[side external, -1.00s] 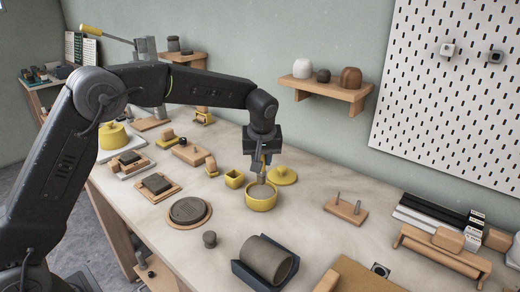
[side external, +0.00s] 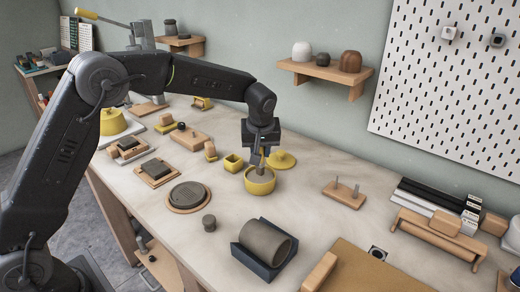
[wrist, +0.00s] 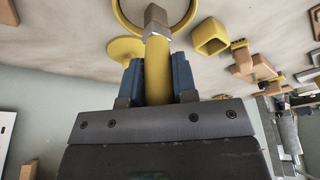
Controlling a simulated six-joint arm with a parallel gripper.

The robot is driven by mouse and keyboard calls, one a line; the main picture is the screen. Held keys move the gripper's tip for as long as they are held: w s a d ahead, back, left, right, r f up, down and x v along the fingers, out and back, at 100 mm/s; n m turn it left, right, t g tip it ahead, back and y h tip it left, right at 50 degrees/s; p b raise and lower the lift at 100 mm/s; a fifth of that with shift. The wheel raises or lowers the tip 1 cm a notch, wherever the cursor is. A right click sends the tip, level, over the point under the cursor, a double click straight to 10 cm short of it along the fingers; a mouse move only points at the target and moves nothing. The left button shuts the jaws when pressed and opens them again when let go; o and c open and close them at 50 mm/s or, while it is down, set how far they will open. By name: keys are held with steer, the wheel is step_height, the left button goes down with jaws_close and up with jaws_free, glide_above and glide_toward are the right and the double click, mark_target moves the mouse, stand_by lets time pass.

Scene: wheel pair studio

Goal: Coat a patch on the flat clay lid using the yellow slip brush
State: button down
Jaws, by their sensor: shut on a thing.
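My gripper (side external: 258,152) is shut on the yellow handle of the slip brush (wrist: 158,72), which points down between the fingers in the wrist view. The bowl's rim also shows in the wrist view (wrist: 119,14). A flat, dark grey round disc (side external: 188,195), apparently the clay lid, lies on a round wooden board to the left of the bowl and nearer the camera.
A yellow lid (side external: 282,160) and a square yellow cup (side external: 233,164) stand close to the bowl. A small grey knob (side external: 209,222) and a dark cradle with a clay cylinder (side external: 264,247) are nearer the camera.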

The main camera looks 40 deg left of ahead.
steer(key=shift+f, duration=0.65)
stand_by(1.4)
steer(key=shift+r, duration=0.1)
steer(key=shift+r, duration=3.5)
steer(key=shift+s, duration=0.1)
steer(key=shift+s+d+f+m, duration=0.15)
steer(key=shift+s+f+m, duration=0.15)
steer(key=s+d+f+m+t+h, duration=0.1)
steer(key=s+f+m, duration=0.3)
steer(key=s, duration=0.3)
steer(key=s+d+f+m+h, duration=0.1)
steer(key=s+f+m, duration=0.3)
steer(key=s, duration=0.2)
steer(key=a+r+g, duration=0.2)
steer(key=a+r, duration=0.1)
steer(key=a, duration=0.4)
steer(key=w+a+r+g, duration=0.1)
steer(key=a+r+g, duration=0.1)
steer(key=a+r, duration=0.2)
steer(key=a, duration=0.3)
steer(key=shift+r, duration=0.3)
